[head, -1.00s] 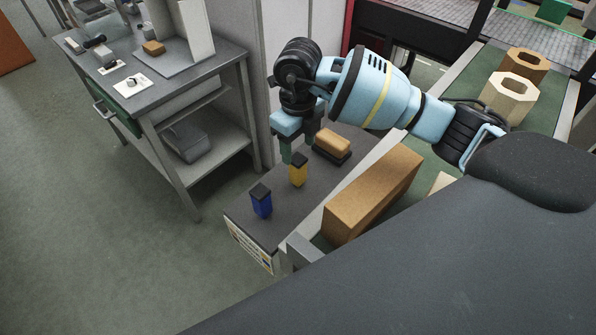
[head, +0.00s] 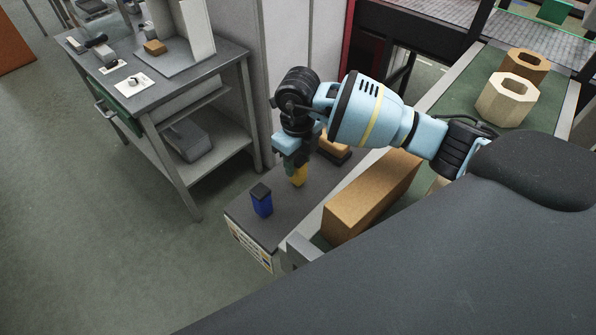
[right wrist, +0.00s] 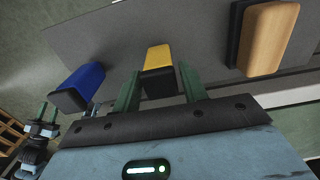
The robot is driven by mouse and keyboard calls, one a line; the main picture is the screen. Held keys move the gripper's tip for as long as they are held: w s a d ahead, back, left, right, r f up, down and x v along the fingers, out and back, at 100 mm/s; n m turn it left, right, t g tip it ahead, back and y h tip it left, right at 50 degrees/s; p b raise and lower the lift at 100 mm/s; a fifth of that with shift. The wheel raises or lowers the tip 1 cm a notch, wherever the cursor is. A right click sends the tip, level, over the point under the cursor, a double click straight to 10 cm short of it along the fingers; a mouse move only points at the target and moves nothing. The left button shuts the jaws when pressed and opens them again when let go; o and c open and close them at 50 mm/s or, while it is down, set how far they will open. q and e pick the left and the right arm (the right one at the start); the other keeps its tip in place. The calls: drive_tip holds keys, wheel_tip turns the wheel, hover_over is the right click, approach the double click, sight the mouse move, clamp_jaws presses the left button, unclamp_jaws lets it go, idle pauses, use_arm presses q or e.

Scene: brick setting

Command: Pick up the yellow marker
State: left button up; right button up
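The yellow marker (head: 299,178) is a stubby block with a black top, upright on the dark bench top. My right gripper (head: 294,168) is above it and hides its top in the head view. In the right wrist view the yellow marker (right wrist: 158,58) shows between the two green fingers of my right gripper (right wrist: 160,90). The fingers are open, one on each side of its black end, with gaps visible. My left gripper (right wrist: 48,113) seems to show small at the left edge of that view, its green fingers apart; it is not in the head view.
A blue marker (head: 262,203) stands nearer the bench's front end. A wooden-topped eraser-like block (head: 334,143) lies behind the yellow marker. A long brown box (head: 372,195) and octagonal wooden rings (head: 507,99) are to the right. A grey side table (head: 160,85) stands at left.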

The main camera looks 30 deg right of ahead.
drive_tip(key=c, duration=0.7)
drive_tip(key=shift+o, duration=0.2)
wheel_tip(320, 180, up, 10)
drive_tip(key=shift+r, duration=0.1)
drive_tip(key=o, duration=0.4)
drive_tip(key=shift+c, duration=1.1)
drive_tip(key=n, duration=0.2)
drive_tip(key=s+n, duration=0.1)
drive_tip(key=n, duration=0.1)
drive_tip(key=s+n, duration=0.1)
drive_tip(key=n, duration=0.1)
drive_tip(key=shift+a+f+n, duration=0.2)
drive_tip(key=shift+a+n, duration=0.1)
drive_tip(key=shift+a, duration=0.05)
drive_tip(key=s+a+f+n, duration=0.1)
drive_tip(key=s+n, duration=0.4)
drive_tip(key=n, duration=0.7)
drive_tip(key=s+a+n, duration=0.1)
drive_tip(key=s+n, duration=0.4)
drive_tip(key=n, duration=0.8)
drive_tip(key=shift+s+f+n, duration=0.2)
drive_tip(key=shift+f+n, duration=0.1)
drive_tip(key=shift+f, duration=0.05)
